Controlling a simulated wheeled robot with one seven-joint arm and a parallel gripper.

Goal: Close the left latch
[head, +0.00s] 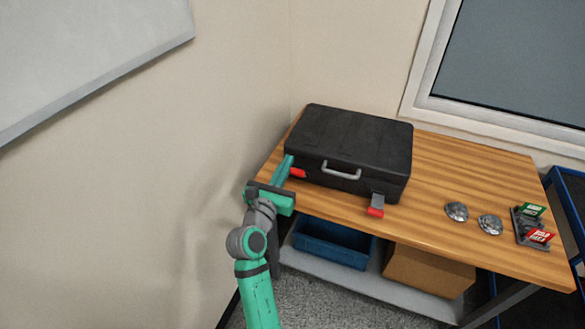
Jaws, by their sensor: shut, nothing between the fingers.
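A black case (352,147) with a grey front handle (341,173) lies on the wooden table, its lid down. The left latch (298,173) shows as a red tab at the case's front left, partly hidden by my gripper.
The wooden table (455,165) has two silver domes (457,211) and a small rack with green and red tags (533,228) at the right. A blue bin (333,243) and a cardboard box (428,271) sit on the shelf below. A wall is close on the left.

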